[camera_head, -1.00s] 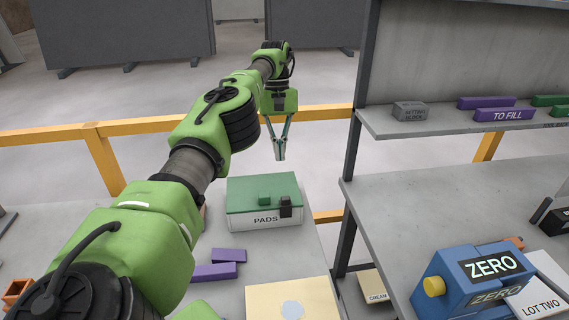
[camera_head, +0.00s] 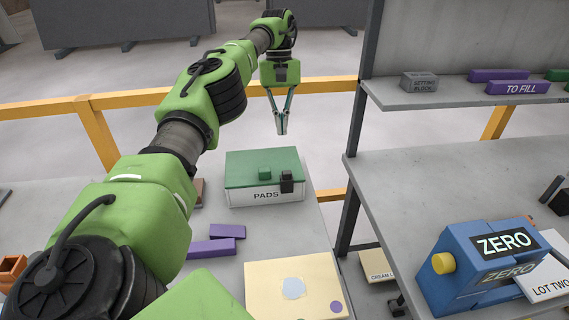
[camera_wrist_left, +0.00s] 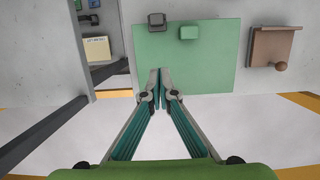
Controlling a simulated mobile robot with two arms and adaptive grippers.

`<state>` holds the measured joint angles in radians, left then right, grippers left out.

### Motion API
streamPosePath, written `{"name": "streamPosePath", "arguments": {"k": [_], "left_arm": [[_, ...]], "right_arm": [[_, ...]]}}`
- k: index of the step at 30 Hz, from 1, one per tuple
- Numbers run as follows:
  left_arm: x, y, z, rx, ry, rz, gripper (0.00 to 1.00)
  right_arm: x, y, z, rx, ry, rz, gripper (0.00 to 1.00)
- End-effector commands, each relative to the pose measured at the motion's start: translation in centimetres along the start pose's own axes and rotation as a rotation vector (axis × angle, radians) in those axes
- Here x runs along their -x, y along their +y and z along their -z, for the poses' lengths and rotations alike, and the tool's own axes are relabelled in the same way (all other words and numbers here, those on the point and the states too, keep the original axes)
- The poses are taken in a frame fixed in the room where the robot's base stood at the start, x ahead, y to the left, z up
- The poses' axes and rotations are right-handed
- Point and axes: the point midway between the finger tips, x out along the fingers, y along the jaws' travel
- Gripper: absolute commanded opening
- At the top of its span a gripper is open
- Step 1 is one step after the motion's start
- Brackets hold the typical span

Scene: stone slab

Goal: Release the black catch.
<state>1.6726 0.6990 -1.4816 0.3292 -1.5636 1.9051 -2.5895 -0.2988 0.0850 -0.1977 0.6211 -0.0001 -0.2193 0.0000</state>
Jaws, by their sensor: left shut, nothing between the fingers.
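The black catch (camera_head: 287,182) sits on the front edge of the green lid (camera_head: 240,168) of a white box marked PADS (camera_head: 252,197). A small green block (camera_head: 265,173) stands on the lid beside the catch. In the left wrist view the catch (camera_wrist_left: 156,21) is at the lid's upper left, next to the green block (camera_wrist_left: 189,32). My left gripper (camera_head: 281,132) is shut and empty, pointing down above and behind the box, apart from the catch. Its fingertips (camera_wrist_left: 160,72) show over the lid's near edge in the wrist view. My right gripper is not in view.
Purple blocks (camera_head: 212,248) and a cream board (camera_head: 270,267) with a pale disc lie on the slab. A grey shelf post (camera_head: 353,200) stands right of the box. The blue ZERO box (camera_head: 440,290) is on the right bench. A brown piece with a knob (camera_wrist_left: 272,47) lies beside the lid.

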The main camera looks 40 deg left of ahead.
Motion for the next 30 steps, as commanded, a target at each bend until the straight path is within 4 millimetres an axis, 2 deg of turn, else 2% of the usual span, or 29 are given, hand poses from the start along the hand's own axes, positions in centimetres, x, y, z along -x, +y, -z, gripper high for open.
{"name": "streamPosePath", "arguments": {"k": [1, 3, 8, 15, 30], "left_arm": [[-1.1, -0.1, 0.2, -0.003, 0.001, -0.001, 0.0], [-1.4, -0.1, 0.1, -0.002, -0.001, 0.002, 0.0], [-3.3, -0.2, 0.0, -0.001, -0.002, 0.003, 0.0], [-7.9, -0.2, -0.1, 0.0, -0.004, 0.005, 0.0], [-8.6, -0.1, -3.5, 0.0, 0.0, 0.001, 0.0]], "right_arm": [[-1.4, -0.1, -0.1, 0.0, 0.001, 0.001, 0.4], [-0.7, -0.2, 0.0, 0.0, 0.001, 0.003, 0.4], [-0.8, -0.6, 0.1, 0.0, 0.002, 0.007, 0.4], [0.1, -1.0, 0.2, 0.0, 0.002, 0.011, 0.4], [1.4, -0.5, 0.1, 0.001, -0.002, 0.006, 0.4]]}}
